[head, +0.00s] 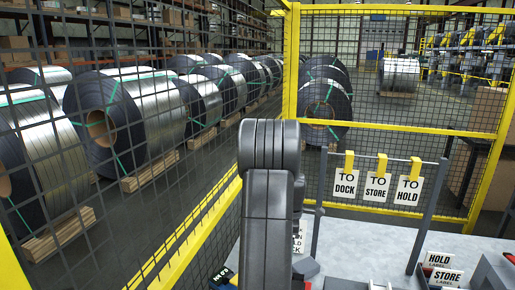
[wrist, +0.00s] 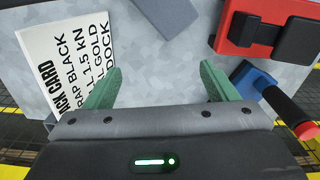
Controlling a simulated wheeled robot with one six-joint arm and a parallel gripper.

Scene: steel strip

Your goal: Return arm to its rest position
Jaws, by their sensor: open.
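My gripper (wrist: 160,82) shows in the wrist view with its two green fingers spread apart and nothing between them. It is above the grey speckled bench top (wrist: 135,60). A white printed card (wrist: 70,55) lies left of the fingers, partly cut off, with words such as "BLACK", "GOLD" and "DOCK". In the head view my dark arm stands upright in the middle, and the gripper itself cannot be made out there.
A red block with a dark part (wrist: 265,40) and a blue tool with a red-black handle (wrist: 275,100) are right of my gripper. A rail with "TO DOCK" (head: 346,185), "TO STORE" (head: 377,188) and "TO HOLD" (head: 408,191) tags stands right of my arm. Yellow-framed mesh fence (head: 400,122) separates steel coils (head: 125,115).

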